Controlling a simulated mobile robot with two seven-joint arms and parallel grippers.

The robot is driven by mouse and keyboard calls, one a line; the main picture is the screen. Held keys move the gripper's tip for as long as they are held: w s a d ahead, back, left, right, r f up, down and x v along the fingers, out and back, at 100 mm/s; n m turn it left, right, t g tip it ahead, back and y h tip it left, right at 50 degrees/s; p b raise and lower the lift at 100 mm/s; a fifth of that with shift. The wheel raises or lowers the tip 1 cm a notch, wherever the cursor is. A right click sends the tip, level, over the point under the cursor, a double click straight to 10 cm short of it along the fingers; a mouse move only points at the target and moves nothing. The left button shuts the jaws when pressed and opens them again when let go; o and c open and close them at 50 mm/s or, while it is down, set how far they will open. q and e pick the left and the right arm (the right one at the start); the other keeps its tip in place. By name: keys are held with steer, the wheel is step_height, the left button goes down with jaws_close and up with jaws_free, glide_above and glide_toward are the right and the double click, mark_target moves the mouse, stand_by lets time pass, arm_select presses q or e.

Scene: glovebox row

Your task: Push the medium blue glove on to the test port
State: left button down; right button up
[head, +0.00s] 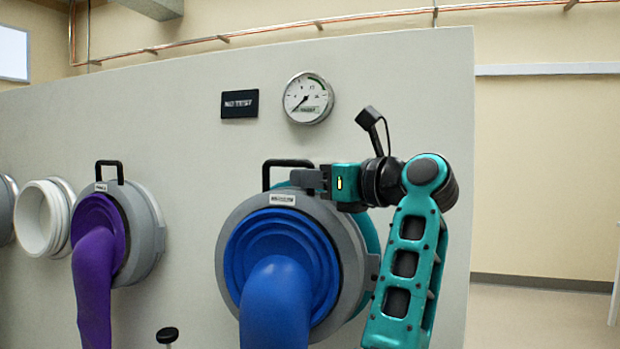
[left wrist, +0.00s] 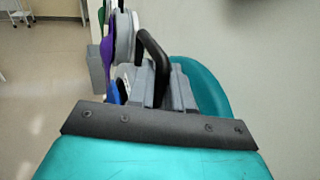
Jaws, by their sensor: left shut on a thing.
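The medium blue glove (head: 275,290) hangs from a grey ring (head: 345,255) with a small label and a black handle (head: 285,162) on top. The teal test port (head: 371,235) shows behind the ring's right side, and in the left wrist view (left wrist: 208,92). I cannot tell whether ring and port touch. My left gripper (head: 312,181) is shut on the handle at its right end. In the left wrist view the black handle (left wrist: 153,55) rises between the grey fingers, with a bit of blue glove (left wrist: 122,90) at left. My right gripper is out of view.
A purple glove (head: 95,270) on a grey ring and a white open port (head: 40,222) are to the left on the same panel. A gauge (head: 308,98) and a black sign (head: 240,104) are above. A black knob (head: 167,335) is below. Floor is clear at right.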

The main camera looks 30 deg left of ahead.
arm_select(q)
steer(key=shift+w+a+f, duration=0.1)
steer(key=shift+w+a, duration=0.1)
steer(key=shift+w, duration=0.75)
steer(key=shift+w+a, duration=0.2)
steer(key=shift+w, duration=0.75)
stand_by(1.2)
steer(key=c, duration=1.1)
jaws_free()
steer(key=shift+c, duration=0.2)
steer(key=shift+o, duration=0.9)
steer(key=shift+s, duration=0.1)
steer(key=shift+f, duration=0.1)
steer(key=s+d+b, duration=0.1)
steer(key=d, duration=1.1)
steer(key=shift+s+d, duration=0.4)
